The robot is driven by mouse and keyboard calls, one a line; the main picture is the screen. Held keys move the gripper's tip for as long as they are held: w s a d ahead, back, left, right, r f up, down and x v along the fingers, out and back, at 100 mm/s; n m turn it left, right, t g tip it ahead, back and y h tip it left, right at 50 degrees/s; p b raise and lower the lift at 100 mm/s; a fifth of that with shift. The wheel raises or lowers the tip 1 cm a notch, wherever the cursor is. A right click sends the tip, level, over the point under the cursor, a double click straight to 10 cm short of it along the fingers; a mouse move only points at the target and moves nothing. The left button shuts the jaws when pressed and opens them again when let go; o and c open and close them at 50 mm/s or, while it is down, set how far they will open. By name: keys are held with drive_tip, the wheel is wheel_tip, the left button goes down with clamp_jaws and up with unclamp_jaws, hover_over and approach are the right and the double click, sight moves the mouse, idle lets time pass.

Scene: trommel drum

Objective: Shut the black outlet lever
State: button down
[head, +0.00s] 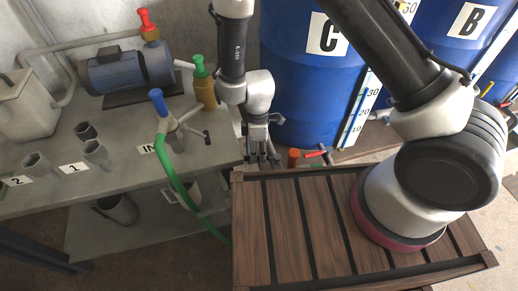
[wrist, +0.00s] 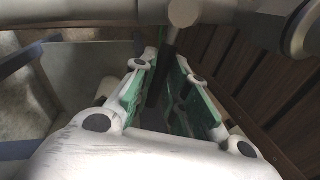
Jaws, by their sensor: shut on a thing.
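My gripper (head: 262,158) points down between the grey bench and the blue drum marked C, above the back left corner of the slatted wooden top. In the wrist view its two green-padded fingers (wrist: 168,95) stand close together around a dark bar, which appears to be the black outlet lever (wrist: 156,86). A grey rounded end (wrist: 185,12) shows just beyond the fingertips. In the head view the gripper hides the lever, so its exact angle cannot be told.
Drum C (head: 300,85) stands close behind the gripper. A red-handled valve (head: 316,154) is just to its right. The grey bench (head: 120,150) at left holds a blue motor (head: 128,70), a blue-handled valve (head: 158,102) and a green hose (head: 178,180).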

drive_tip(key=shift+s+n, duration=0.75)
drive_tip(key=shift+n, duration=0.55)
drive_tip(key=c, duration=1.4)
unclamp_jaws()
drive_tip(key=shift+s, duration=0.1)
drive_tip(key=r, duration=0.4)
drive_tip(key=w+r, duration=0.1)
drive_tip(key=r, duration=0.3)
drive_tip(key=w+r, duration=0.1)
drive_tip(key=r, duration=0.2)
drive_tip(key=shift+w+a+r, duration=0.2)
drive_tip(key=shift+r, duration=0.2)
